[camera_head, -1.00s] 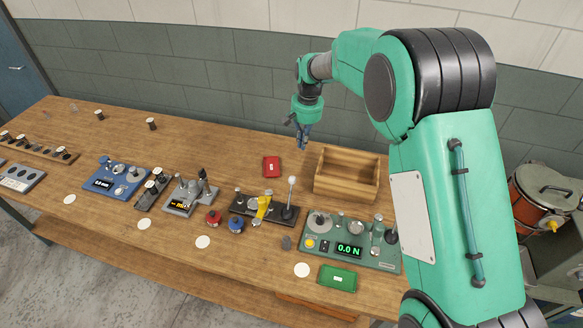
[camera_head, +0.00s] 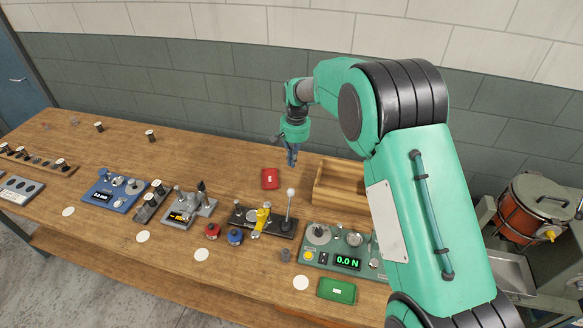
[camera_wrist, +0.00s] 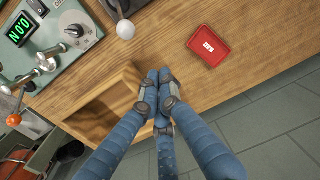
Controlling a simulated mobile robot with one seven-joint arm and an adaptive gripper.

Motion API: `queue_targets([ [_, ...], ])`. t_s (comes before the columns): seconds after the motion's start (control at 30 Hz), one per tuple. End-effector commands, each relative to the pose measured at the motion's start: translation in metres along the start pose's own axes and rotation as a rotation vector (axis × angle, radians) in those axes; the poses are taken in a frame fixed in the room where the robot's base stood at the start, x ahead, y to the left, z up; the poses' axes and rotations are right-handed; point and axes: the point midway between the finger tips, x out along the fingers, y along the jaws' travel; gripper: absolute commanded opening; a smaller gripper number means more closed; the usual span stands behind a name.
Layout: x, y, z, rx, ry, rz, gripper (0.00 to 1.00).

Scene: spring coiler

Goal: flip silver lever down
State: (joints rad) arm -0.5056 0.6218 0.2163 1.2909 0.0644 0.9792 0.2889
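A slim upright grey metal lever with a white ball knob (camera_head: 290,192) stands on a dark base (camera_head: 240,214) beside a yellow part. The white knob also shows at the top of the wrist view (camera_wrist: 126,29). A green-grey device (camera_head: 320,254) reading 0.0 N stands to its right. In the wrist view, the device has silver fittings (camera_wrist: 47,63) and a rod with an orange-red knob (camera_wrist: 13,120). I cannot tell for certain which part is the silver lever. My gripper (camera_head: 292,161) hangs above the table's back area, apart from everything. Its blue fingers (camera_wrist: 158,76) are together and empty.
A red box (camera_head: 270,178) lies below my gripper in the head view. An open wooden bin (camera_head: 338,186) is partly behind my arm. A green box (camera_head: 337,290) lies at the front edge. Blue (camera_head: 117,190) and grey (camera_head: 185,212) devices stand left. The back table is mostly clear.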

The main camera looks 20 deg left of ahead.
Motion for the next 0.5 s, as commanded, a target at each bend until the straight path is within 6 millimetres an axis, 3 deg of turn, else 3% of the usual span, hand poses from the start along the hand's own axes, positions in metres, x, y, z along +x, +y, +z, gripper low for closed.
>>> queue_targets([
  [0.5, 0.067, 0.000, 0.001, 0.000, -0.002, 0.000, 0.00],
])
